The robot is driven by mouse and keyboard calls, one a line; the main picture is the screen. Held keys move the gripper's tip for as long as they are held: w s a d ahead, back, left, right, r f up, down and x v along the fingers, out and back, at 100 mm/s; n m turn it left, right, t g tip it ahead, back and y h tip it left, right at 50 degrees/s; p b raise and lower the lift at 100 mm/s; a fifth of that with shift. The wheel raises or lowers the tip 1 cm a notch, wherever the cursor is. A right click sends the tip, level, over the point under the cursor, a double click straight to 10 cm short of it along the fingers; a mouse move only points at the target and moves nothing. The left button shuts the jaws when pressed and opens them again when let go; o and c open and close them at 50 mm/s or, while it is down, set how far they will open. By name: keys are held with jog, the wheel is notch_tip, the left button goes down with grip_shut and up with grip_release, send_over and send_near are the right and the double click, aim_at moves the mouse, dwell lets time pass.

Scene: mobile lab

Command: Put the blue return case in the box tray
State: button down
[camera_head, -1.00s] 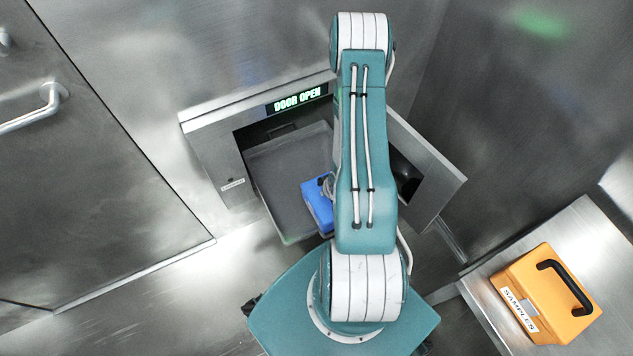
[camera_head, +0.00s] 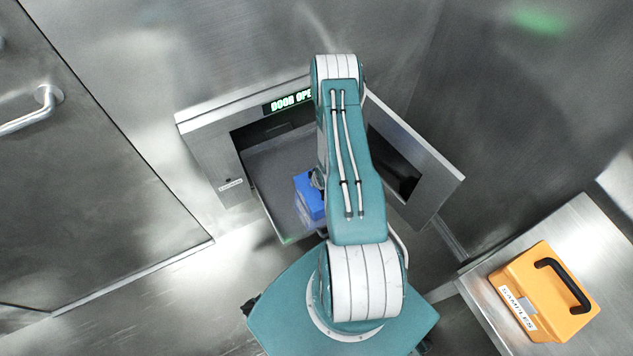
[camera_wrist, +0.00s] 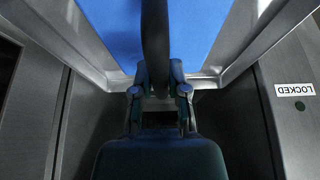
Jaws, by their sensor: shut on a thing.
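The blue return case (camera_head: 303,187) is over the front right part of the grey box tray (camera_head: 275,165) in the head view, partly hidden by my arm. I cannot tell whether it touches the tray. The tray extends from an open wall box. In the wrist view the case's blue top (camera_wrist: 108,25) fills the upper middle, with its dark handle (camera_wrist: 156,30) running down between my fingers. My gripper (camera_wrist: 160,72) is shut on that handle. In the head view the gripper is mostly hidden behind my arm.
A lit door sign (camera_head: 288,101) is above the opening, partly covered by my arm. An orange samples case (camera_head: 540,290) stands on a bench (camera_head: 590,235) at right. A door handle (camera_head: 35,112) is at far left.

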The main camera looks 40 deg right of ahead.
jog(key=c, duration=0.6)
grip_release()
jog(key=shift+c, duration=0.2)
